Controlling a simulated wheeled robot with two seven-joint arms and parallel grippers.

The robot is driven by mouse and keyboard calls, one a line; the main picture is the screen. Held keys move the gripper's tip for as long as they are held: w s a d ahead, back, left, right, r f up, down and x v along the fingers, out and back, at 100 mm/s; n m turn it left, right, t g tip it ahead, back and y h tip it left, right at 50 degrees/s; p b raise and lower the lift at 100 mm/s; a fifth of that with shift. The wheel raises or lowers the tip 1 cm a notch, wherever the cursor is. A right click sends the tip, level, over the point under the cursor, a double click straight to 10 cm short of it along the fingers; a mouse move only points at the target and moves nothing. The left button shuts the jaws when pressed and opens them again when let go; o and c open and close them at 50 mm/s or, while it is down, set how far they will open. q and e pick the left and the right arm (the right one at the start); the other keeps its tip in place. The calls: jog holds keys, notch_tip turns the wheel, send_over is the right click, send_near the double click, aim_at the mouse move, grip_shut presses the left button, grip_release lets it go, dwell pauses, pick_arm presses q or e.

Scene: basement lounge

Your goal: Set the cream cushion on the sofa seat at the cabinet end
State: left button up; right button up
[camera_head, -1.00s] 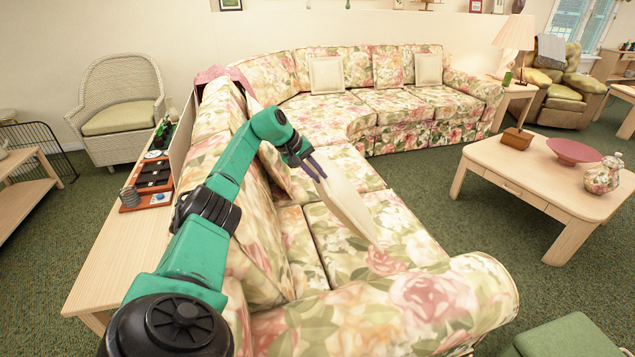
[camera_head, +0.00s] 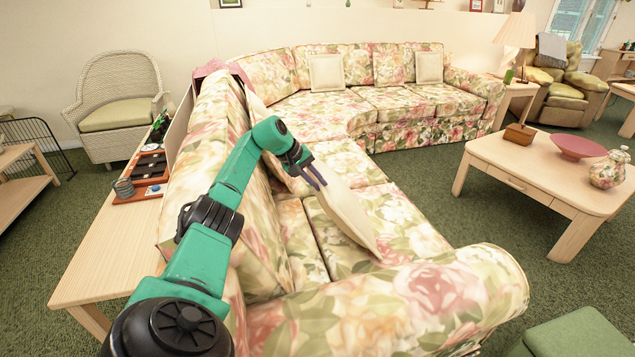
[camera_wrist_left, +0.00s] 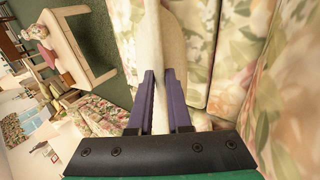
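The cream cushion (camera_head: 350,218) is tilted over the near floral sofa seat (camera_head: 400,220), its lower corner close to the seat; I cannot tell if it touches. My left gripper (camera_head: 314,178) is at its upper part. In the left wrist view, the two purple fingers (camera_wrist_left: 158,88) close around the pale cushion (camera_wrist_left: 168,35), which shows between and beyond them. The sofa (camera_head: 195,160) curves away to the far wall. My right gripper is not in view. I cannot tell which piece is the cabinet.
The floral armrest (camera_head: 430,300) bounds the near end. A light wood table (camera_head: 110,250) with a game tray (camera_head: 147,172) stands behind the backrest. Two other cream cushions (camera_head: 326,73) (camera_head: 429,68) sit on the far sofa. A coffee table (camera_head: 530,175) is right; a green stool (camera_head: 575,335) is near.

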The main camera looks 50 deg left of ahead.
pick_arm(q)
jog(key=o, duration=0.4)
jog(key=shift+c, duration=0.2)
jog(key=v, duration=1.4)
jog(key=shift+s+r+p, duration=0.2)
jog(key=shift+s+p, duration=0.05)
jog(key=shift+p, duration=0.05)
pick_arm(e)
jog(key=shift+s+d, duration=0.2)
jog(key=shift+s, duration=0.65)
pick_arm(q)
jog(key=shift+a, duration=0.1)
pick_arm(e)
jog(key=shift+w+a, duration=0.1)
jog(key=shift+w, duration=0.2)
